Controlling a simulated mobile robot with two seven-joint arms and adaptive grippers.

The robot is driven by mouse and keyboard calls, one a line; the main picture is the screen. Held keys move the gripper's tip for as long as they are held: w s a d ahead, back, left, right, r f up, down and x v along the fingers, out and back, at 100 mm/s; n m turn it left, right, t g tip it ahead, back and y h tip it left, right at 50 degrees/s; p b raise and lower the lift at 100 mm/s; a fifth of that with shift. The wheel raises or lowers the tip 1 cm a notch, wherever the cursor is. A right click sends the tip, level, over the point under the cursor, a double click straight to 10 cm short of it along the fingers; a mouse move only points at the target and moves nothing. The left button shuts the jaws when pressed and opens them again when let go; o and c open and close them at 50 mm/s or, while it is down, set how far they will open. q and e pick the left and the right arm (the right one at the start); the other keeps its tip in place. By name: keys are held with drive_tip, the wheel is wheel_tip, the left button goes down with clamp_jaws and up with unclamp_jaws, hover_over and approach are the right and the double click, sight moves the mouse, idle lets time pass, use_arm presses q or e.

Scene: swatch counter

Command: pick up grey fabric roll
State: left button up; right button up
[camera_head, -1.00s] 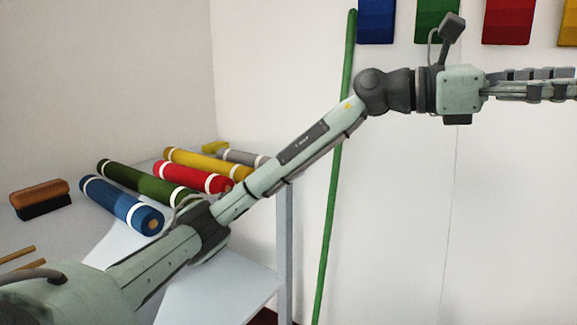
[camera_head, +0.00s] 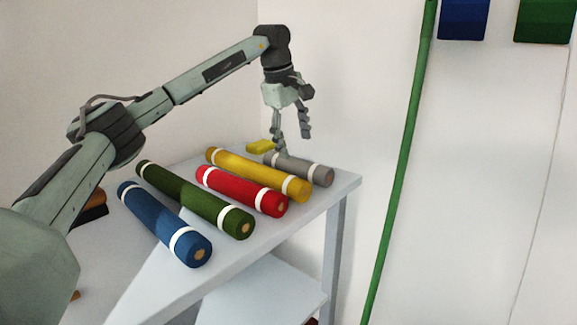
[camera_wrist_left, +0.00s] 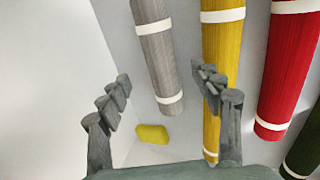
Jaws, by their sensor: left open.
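The grey fabric roll (camera_head: 299,168) with white bands lies at the far right end of the counter, beyond the yellow roll. It also shows in the left wrist view (camera_wrist_left: 156,55), in the upper middle, between the lines of the two fingers. My left gripper (camera_head: 292,143) hangs fingers down above the grey roll's area, open and empty. In the left wrist view its fingers (camera_wrist_left: 160,95) are spread wide, one left of the grey roll and one over the yellow roll in the picture. Whether a fingertip touches a roll, I cannot tell. My right gripper is not in view.
The yellow roll (camera_head: 258,174) lies beside the grey one, then the red (camera_head: 241,190), green (camera_head: 194,199) and blue (camera_head: 164,222) rolls. A small yellow block (camera_head: 260,146) lies near the wall. A green pole (camera_head: 398,165) leans right of the counter (camera_head: 342,187).

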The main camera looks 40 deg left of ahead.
sight(298, 161)
use_arm(q)
drive_tip(key=x, duration=0.7)
drive_tip(key=shift+s, duration=0.1)
drive_tip(key=shift+r, duration=0.1)
drive_tip(key=c, duration=1.4)
